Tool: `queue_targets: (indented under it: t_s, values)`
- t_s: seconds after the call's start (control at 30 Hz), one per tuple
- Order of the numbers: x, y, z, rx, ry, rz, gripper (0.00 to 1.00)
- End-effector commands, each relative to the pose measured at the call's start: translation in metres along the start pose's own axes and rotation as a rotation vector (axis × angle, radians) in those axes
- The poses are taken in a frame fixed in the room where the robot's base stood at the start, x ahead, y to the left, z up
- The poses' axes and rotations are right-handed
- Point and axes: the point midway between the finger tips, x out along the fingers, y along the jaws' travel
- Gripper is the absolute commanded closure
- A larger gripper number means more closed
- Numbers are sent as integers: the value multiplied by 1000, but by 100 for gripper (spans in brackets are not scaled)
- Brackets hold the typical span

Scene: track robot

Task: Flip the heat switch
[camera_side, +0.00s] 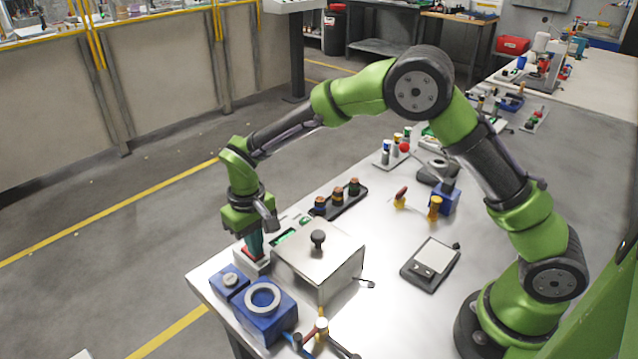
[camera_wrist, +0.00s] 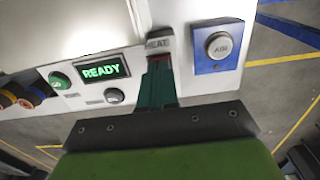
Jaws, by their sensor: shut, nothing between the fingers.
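The heat switch (camera_side: 246,252) shows as a red patch on the white front panel of the metal box at the table's left edge.
The metal box (camera_side: 325,262) has a black knob on top. A green READY display (camera_wrist: 102,71) is left of the fingers. A blue AIR button unit (camera_wrist: 221,45) is close on the right. A blue block with a ring (camera_side: 265,317) stands nearby. A scale (camera_side: 431,264) lies right.

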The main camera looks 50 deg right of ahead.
Motion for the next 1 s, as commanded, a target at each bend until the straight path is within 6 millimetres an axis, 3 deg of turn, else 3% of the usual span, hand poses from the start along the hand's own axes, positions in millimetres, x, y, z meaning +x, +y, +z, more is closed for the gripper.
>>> queue_targets:
  t_s: [0.27,1.0]
  values:
    - [0,0,0,-1,1,0,100]
    - [-59,0,-1,-1,2,0,100]
